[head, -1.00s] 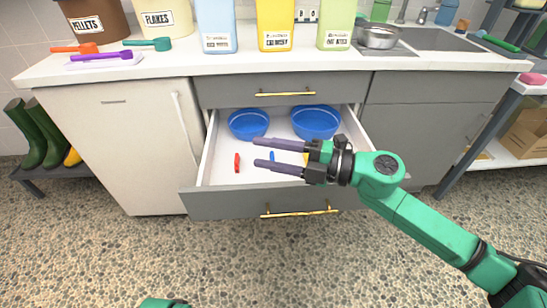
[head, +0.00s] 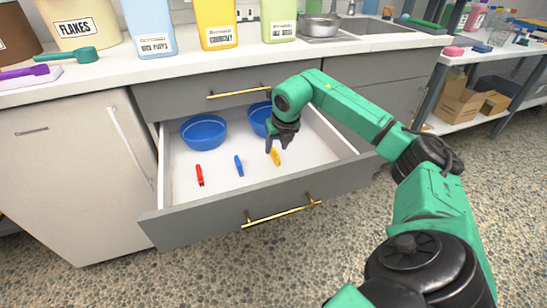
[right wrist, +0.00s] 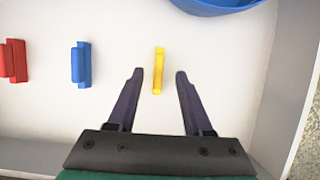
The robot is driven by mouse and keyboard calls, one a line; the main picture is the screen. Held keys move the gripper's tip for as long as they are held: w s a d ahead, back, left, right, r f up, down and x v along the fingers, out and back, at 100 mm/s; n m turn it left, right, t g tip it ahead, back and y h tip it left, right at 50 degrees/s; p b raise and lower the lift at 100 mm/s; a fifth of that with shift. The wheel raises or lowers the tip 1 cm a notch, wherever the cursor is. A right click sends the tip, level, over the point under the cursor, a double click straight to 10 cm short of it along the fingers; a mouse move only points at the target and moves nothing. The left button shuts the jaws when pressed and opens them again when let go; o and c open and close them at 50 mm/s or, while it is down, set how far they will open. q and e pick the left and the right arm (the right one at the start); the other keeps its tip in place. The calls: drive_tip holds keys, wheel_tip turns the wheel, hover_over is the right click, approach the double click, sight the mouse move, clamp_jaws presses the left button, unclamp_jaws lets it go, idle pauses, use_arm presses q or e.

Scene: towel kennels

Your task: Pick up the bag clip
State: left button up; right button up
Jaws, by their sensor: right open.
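Three bag clips lie apart on the white floor of the open drawer (head: 217,179): a red clip (head: 199,175), a blue clip (head: 239,166) and a yellow clip (head: 276,157). My right gripper (head: 277,147) reaches down into the drawer just above the yellow clip. In the right wrist view the yellow clip (right wrist: 158,71) stands between the tips of the open fingers (right wrist: 158,73), touching neither as far as I can see. The blue clip (right wrist: 81,65) and red clip (right wrist: 14,61) lie to the left there. My left gripper is not in view.
Two blue bowls sit at the back of the drawer, one at left (head: 204,132) and one partly behind my right arm (head: 262,119). The drawer's grey front (head: 250,205) and side walls surround the clips. The counter (head: 230,55) above holds several containers.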

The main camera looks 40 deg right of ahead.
sight(275, 151)
drive_tip(key=x, duration=0.4)
drive_tip(key=shift+a, duration=0.1)
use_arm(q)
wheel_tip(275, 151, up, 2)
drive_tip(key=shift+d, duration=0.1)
use_arm(e)
drive_tip(key=shift+s+r, duration=0.1)
drive_tip(key=shift+c, duration=0.3)
clamp_jaws()
drive_tip(key=shift+r, duration=0.15)
